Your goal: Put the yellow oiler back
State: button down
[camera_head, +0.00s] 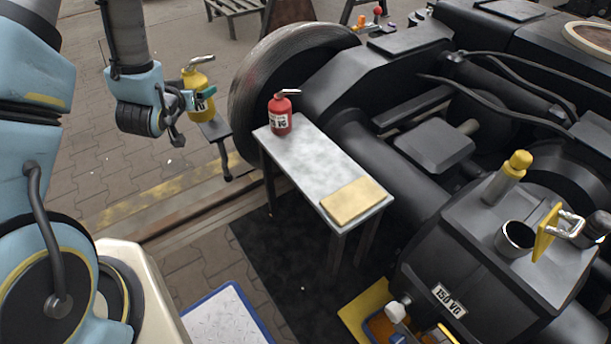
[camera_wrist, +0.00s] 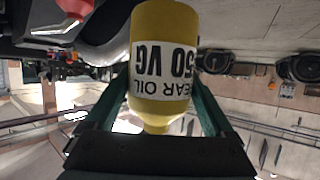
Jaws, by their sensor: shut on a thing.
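The yellow oiler (camera_head: 199,84) has a metal spout on top and a white label. My gripper (camera_head: 203,97) is shut on it and holds it in the air, left of the big wheel. In the wrist view the yellow oiler (camera_wrist: 165,40) sits between the two green fingers, upside down in that picture, with the label reading "GEAR OIL" and "150 VG". A red oiler (camera_head: 280,114) stands upright on the far end of a narrow grey table (camera_head: 310,158), to the right of my gripper. A tan pad (camera_head: 353,200) lies on the table's near end.
The dark bogie with its large wheel (camera_head: 262,88) stands along the table's right side. A black housing labelled "150 VG" (camera_head: 450,299) has an open round filler (camera_head: 515,238) on top. A blue-edged tray (camera_head: 222,315) and a yellow tray (camera_head: 365,310) are on the floor.

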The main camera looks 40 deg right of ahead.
jog(key=s+d+f+m+g+h+b, duration=0.2)
jog(key=s+d+f+m+g+b, duration=0.15)
jog(key=s+d+b, duration=0.65)
jog(key=s+d+f+m+g+h+b, duration=0.35)
jog(key=s+d+m+b, duration=0.35)
jog(key=d, duration=0.6)
jog(key=shift+s+f+n+g+y+b, duration=0.15)
jog(key=shift+s+f+n+b, duration=0.2)
jog(key=shift+f, duration=1.1)
jog(key=shift+s+f+n+g+y+b, duration=0.15)
jog(key=shift+f+n+b, duration=0.25)
jog(key=shift+f, duration=1.05)
jog(key=shift+s+f+n+g+y+b, duration=0.1)
jog(key=shift+s+f+n+b, duration=0.25)
jog(key=shift+f, duration=1.1)
jog(key=shift+f, duration=0.1)
grip_release()
jog(key=shift+f, duration=0.1)
